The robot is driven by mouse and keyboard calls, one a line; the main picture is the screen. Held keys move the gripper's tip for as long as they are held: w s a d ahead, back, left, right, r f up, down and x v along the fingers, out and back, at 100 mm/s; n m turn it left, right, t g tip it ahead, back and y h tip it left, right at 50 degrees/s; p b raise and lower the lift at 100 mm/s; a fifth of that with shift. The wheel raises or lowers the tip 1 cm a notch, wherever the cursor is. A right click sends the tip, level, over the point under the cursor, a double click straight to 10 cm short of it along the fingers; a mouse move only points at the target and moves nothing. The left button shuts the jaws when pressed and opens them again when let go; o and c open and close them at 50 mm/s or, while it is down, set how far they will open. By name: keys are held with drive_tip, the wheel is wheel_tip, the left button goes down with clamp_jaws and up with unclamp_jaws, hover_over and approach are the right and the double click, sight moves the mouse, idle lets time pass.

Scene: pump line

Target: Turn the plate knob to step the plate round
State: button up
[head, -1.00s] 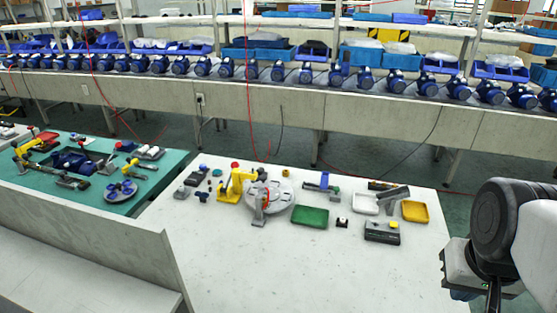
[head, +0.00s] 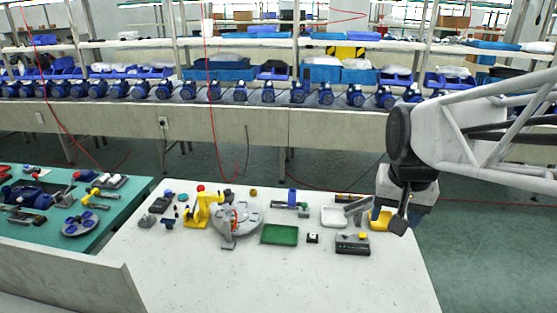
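A round grey plate (head: 249,215) lies on the white table, right of a yellow press (head: 197,213) with a red top. A small red-orange part shows near the plate's middle. A grey upright piece (head: 228,235) stands at the plate's front edge. I cannot tell which small part is the plate knob. My gripper (head: 400,222) hangs at the right, over the table's right side, well apart from the plate. Its fingers are small and dark, and whether they are open or shut is not clear.
A green tray (head: 280,234), a white tray (head: 333,217) and a grey box with a yellow button (head: 352,244) lie between plate and gripper. A yellow tray (head: 380,219) is partly behind my gripper. The table's front is clear. A green bench (head: 105,217) stands left.

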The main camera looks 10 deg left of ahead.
drive_tip(key=w+a+r+m, duration=0.1)
drive_tip(key=w+a, duration=0.3)
drive_tip(key=w, duration=0.5)
drive_tip(key=w+a+m, duration=0.1)
drive_tip(key=w+a, duration=0.3)
drive_tip(key=w, duration=0.4)
drive_tip(key=m+g, duration=0.2)
drive_tip(key=m, duration=0.3)
hover_over(227, 191)
drive_tip(key=f, duration=2.7)
drive_tip(key=shift+d+f, duration=0.2)
drive_tip(key=shift+f, duration=0.15)
drive_tip(key=shift+w+a+f, duration=0.1)
drive_tip(key=shift+a+f, duration=0.1)
drive_tip(key=shift+f, duration=3.85)
